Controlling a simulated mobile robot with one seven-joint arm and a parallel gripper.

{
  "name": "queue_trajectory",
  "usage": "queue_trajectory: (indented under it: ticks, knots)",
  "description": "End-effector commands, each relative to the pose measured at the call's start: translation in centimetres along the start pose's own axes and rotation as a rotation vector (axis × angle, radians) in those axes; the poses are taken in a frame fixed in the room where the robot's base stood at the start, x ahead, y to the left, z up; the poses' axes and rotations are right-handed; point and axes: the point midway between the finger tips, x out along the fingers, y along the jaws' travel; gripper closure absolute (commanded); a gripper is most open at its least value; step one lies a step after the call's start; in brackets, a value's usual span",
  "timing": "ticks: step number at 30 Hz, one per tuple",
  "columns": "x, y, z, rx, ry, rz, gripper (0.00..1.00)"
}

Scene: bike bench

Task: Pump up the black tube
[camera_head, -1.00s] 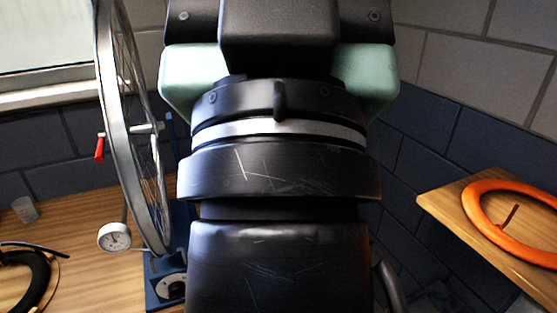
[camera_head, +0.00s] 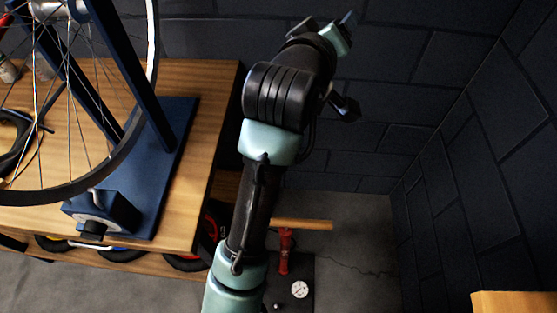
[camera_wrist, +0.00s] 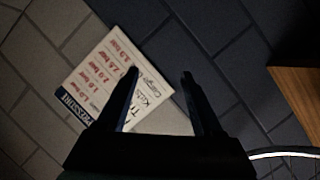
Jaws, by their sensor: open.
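The black tube (camera_head: 14,150) lies on the wooden bench at the left edge of the head view, partly cut off and partly behind the wheel. A floor pump (camera_head: 285,252) with a red barrel, wooden crossbar and white dial (camera_head: 299,289) stands on the floor, partly hidden by my arm. In the wrist view my gripper (camera_wrist: 159,78) is open, with nothing between its fingers. Beyond them is a white sign (camera_wrist: 100,75) with red and black print on the brick wall. My gripper is far from the tube and the pump; its fingers are unclear in the head view.
A spoked wheel (camera_head: 138,140) in a blue stand (camera_head: 165,190) occupies the bench (camera_head: 215,110). Several coloured rings show on a lower shelf. Dark brick walls close in behind and right. A wooden surface (camera_head: 515,302) shows at bottom right. Floor between is mostly clear.

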Motion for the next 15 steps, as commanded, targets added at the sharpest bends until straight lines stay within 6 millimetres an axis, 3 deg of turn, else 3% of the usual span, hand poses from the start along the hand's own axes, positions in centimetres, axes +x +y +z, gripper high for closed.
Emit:
queue_trajectory:
  ticks: [1, 6, 12, 15]
  knots:
    - [1.2, -4.2, 2.8, -0.093, -0.078, -0.072, 0.32]
    - [2.3, -15.3, 11.9, -0.427, -0.306, -0.324, 0.32]
    - [-0.7, -26.8, 21.8, -0.810, -0.476, -0.665, 0.32]
    - [-2.8, -30.5, 25.4, -0.959, -0.519, -0.809, 0.32]
